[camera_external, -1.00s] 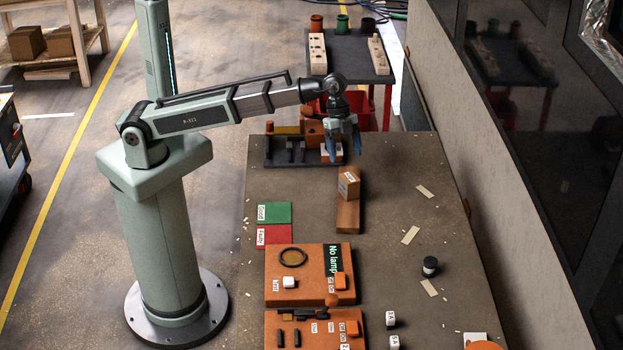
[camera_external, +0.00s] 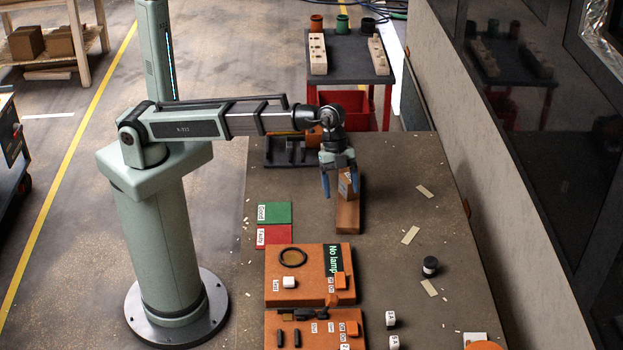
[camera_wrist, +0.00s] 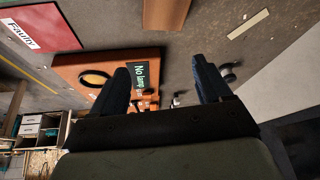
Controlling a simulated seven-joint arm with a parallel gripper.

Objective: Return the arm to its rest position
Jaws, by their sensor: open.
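My gripper (camera_external: 340,182) hangs from my arm with its fingers pointing down over the table (camera_external: 400,180).
The green and red pads (camera_external: 274,213) lie left of the block. Orange test panels (camera_external: 310,285) stand nearer the camera. A dark fixture (camera_external: 285,152) is at the far table end, partly behind my arm. A black cylinder (camera_external: 430,266) stands on the right, where the table is mostly clear.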

